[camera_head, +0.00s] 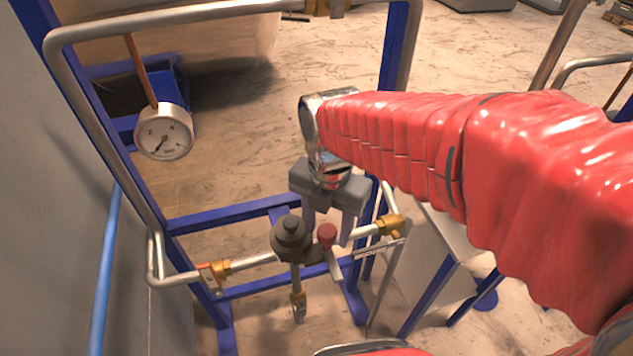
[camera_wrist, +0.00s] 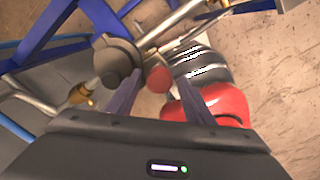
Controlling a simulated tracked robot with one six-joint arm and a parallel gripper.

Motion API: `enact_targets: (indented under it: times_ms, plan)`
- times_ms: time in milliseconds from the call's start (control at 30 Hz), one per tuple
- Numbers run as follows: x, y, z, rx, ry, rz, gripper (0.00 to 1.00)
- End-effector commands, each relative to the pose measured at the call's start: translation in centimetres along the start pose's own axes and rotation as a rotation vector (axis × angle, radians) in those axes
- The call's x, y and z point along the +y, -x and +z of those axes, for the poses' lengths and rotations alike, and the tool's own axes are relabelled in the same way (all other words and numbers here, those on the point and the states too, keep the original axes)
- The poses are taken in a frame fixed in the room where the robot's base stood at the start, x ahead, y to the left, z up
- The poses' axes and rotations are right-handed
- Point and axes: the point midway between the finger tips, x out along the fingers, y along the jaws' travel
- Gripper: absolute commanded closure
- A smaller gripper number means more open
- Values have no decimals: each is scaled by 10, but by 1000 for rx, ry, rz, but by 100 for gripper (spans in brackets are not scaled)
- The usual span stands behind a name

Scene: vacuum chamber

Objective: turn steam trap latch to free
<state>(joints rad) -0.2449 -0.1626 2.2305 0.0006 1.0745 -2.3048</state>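The steam trap (camera_head: 291,240) is a dark grey round body on a horizontal pipe; it also shows in the wrist view (camera_wrist: 116,62). The knob also shows in the wrist view (camera_wrist: 158,79). My gripper (camera_head: 328,228) points down at the knob with its fingers apart. In the wrist view, the knob appears between the fingertips of my gripper (camera_wrist: 162,78). No contact is visible; the depth gap is hard to judge.
Brass valve fittings stand on the pipe at left (camera_head: 215,271) and right (camera_head: 392,225). A blue frame (camera_head: 235,216) and bent grey pipes (camera_head: 85,90) surround the trap. A pressure gauge (camera_head: 163,132) hangs at upper left. A grey wall (camera_head: 60,200) stands at left.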

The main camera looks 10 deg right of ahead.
Motion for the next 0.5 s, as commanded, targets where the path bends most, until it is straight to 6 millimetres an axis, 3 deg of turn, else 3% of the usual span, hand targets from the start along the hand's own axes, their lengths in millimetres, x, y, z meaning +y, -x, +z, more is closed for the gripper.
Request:
enact_targets:
  times_ms: [333, 500]
  plan:
    - [0, 3, 0, -1, 0, 1, 50]
    - [1, 17, 1, -3, 0, 3, 50]
